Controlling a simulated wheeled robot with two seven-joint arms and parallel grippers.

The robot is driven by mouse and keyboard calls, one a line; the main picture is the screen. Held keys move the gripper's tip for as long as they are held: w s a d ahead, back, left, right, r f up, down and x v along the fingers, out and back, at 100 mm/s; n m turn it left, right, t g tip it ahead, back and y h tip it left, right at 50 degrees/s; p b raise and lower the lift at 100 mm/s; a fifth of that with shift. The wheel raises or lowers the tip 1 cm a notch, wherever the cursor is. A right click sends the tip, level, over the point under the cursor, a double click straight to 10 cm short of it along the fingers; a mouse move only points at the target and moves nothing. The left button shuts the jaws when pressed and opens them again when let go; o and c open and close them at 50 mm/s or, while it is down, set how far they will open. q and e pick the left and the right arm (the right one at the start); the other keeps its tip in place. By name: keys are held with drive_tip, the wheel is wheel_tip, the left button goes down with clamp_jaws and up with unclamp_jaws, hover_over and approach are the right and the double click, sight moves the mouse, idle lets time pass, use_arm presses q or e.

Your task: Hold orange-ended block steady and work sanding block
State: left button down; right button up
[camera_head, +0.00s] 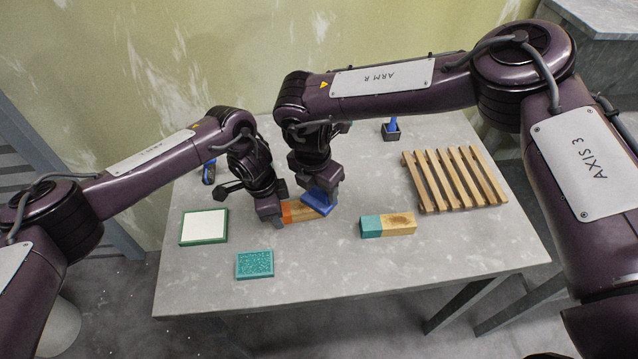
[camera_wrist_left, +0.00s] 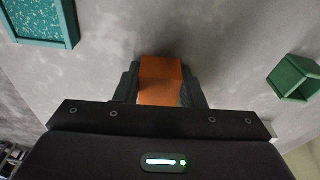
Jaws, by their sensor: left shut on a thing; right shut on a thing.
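The orange-ended block (camera_head: 299,213) lies on the table, its wooden part running to the right. My left gripper (camera_head: 270,214) is shut on its orange end; in the left wrist view the orange end (camera_wrist_left: 160,80) sits between both fingers. My right gripper (camera_head: 322,190) is shut on a blue block (camera_head: 317,204), which looks like the sanding block. The blue block is at the top of the wooden part, set at an angle to it. Whether its underside touches the wood is hidden. The wrist view does not show the blue block.
A teal-ended wooden block (camera_head: 400,225) with a dark patch lies to the right. A slatted wooden rack (camera_head: 455,180) is further right. A teal speckled pad (camera_head: 255,264) and a green-framed white panel (camera_head: 190,242) lie left. A dark holder (camera_head: 391,133) stands at the back. The front right is clear.

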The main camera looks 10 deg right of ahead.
drive_tip(key=shift+a, duration=0.1)
idle(0.4)
drive_tip(key=shift+s+a+f, duration=0.1)
drive_tip(key=shift+s+a, duration=0.05)
drive_tip(key=shift+a, duration=0.8)
drive_tip(key=shift+d+f, duration=0.15)
drive_tip(key=shift+d, duration=1.05)
drive_tip(key=shift+a, duration=0.1)
drive_tip(key=shift+s+a, duration=0.1)
drive_tip(key=shift+a, duration=0.95)
